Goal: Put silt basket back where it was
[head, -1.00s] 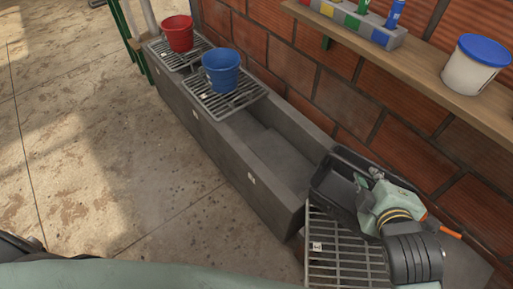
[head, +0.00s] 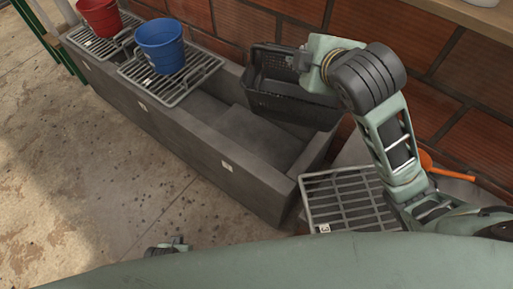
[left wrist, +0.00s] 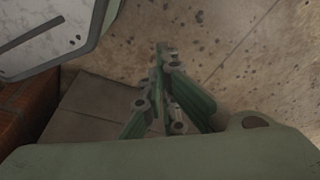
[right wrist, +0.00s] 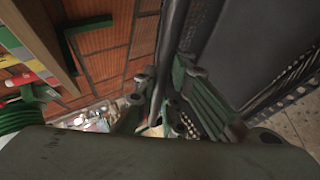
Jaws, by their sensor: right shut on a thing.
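The silt basket (head: 290,104) is a black perforated bin. In the head view it hangs tilted over the right, wall-side part of the open grey trough (head: 228,162). My right gripper (head: 301,62) is shut on its rim; the right wrist view shows the thin rim between the fingers (right wrist: 160,84), with the dark basket wall (right wrist: 250,45) to the right. Whether the basket touches the trough is unclear. My left gripper (head: 172,247) is low at the front; its fingers (left wrist: 163,75) are close together and empty in the left wrist view.
A blue bucket (head: 161,46) and a red bucket (head: 99,16) stand on grates (head: 190,80) over the trough's left part. A loose grate (head: 345,197) lies at the trough's right end. A brick wall (head: 440,100) and wooden shelf (head: 465,15) run behind. Floor at left is clear.

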